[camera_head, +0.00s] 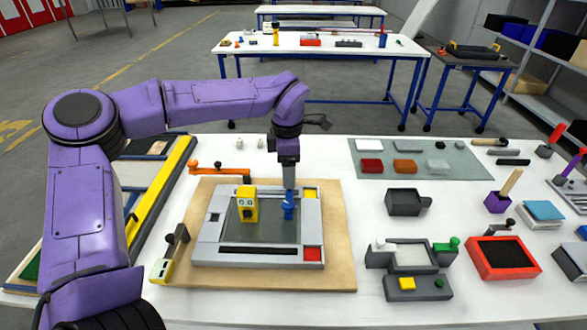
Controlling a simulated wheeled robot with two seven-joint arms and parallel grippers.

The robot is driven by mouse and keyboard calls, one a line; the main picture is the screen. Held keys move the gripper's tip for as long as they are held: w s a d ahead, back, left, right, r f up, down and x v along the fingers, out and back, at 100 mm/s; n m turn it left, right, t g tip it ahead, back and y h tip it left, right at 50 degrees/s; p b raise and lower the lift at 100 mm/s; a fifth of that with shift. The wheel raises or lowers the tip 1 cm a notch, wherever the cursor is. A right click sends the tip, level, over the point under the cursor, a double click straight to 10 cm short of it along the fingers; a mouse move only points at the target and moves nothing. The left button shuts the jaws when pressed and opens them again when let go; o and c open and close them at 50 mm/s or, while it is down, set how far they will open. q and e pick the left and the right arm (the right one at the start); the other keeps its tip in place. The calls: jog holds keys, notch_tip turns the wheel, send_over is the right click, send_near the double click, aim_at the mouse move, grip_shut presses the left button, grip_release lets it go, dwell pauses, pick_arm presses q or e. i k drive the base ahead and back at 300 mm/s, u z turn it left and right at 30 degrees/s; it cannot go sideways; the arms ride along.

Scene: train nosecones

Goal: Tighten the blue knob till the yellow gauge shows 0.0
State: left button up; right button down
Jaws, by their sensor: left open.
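The yellow gauge (246,204) stands upright on the grey fixture plate (210,253), left of the blue knob. Its small display seems to read 0.0, but it is too small to be sure. The blue knob (288,212) stands on the fixture to the right of the gauge. My left gripper (289,188) points straight down right over the knob, with its tips at or around the knob's top. Whether the fingers touch the knob cannot be told. My right gripper is not in view.
The fixture lies on a wooden board (335,274) on the white table. An orange-handled clamp (220,169) is behind it and a dark clamp (176,240) at its left. To the right are a grey open box (403,202) and a red tray (474,262).

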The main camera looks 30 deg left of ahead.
aim_at(248, 205)
jog(key=k, duration=1.5)
